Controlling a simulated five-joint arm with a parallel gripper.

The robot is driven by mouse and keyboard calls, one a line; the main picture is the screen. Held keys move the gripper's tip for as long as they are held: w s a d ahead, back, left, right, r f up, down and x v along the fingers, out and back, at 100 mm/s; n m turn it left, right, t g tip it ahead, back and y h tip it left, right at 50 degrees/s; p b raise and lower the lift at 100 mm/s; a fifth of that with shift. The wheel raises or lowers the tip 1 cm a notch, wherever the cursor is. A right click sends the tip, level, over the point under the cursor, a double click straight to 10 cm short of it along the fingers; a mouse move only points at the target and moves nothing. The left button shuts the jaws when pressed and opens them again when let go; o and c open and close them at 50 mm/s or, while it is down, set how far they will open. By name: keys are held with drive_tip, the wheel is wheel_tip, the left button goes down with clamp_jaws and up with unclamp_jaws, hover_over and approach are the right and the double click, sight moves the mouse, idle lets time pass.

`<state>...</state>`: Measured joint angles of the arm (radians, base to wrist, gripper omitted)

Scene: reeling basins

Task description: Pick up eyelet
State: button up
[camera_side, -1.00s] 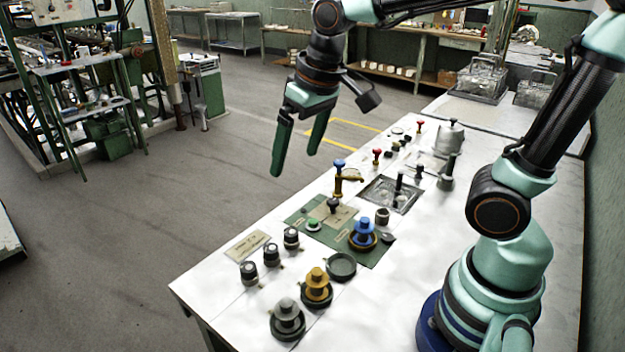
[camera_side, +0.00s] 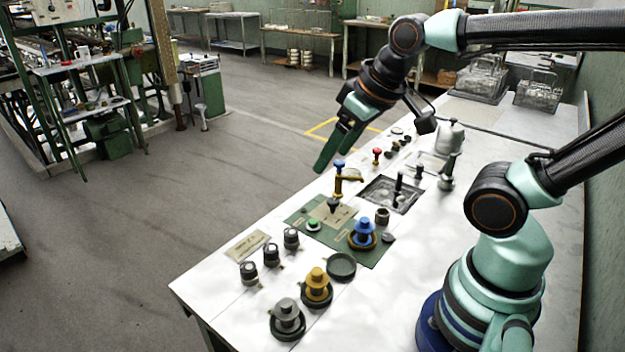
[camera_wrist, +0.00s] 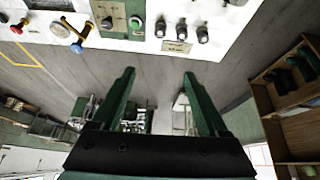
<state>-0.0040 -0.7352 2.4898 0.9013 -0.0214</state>
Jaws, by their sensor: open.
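I cannot tell for certain which small part is the eyelet. A small green-and-white round piece (camera_side: 313,225) lies on the green mat (camera_side: 377,259) and also shows at the top of the wrist view (camera_wrist: 135,22). A dark knob-like piece (camera_side: 333,205) stands beside it, on a tan patch of the mat. My gripper (camera_side: 335,158) is in the air above the bench's far-left edge, apart from everything. In the wrist view its two fingers (camera_wrist: 158,73) are spread with nothing between them.
A brass tap with a blue top (camera_side: 345,180) stands near my fingers. Three dark knobs with pale tops (camera_side: 270,254) line the left edge. A blue spool (camera_side: 363,233), a yellow spool (camera_side: 316,285) and a grey spool (camera_side: 287,318) stand nearer. The bench's front-right surface (camera_side: 385,300) is clear.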

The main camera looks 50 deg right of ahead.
drive_tip(key=n, duration=0.1)
drive_tip(key=n+g, duration=0.6)
drive_tip(key=n, duration=1.3)
hover_over(248, 265)
drive_tip(key=f, duration=1.7)
drive_tip(key=shift+w+a+f, duration=0.2)
drive_tip(key=shift+w+f, duration=0.05)
drive_tip(key=shift+f, duration=0.05)
drive_tip(key=shift+s+d+f, duration=0.1)
drive_tip(key=shift+s+f, duration=0.1)
drive_tip(key=shift+f, duration=1.15)
drive_tip(key=shift+s+d+f, duration=0.1)
drive_tip(key=shift+s+f, duration=0.05)
drive_tip(key=shift+f, duration=1.2)
clamp_jaws()
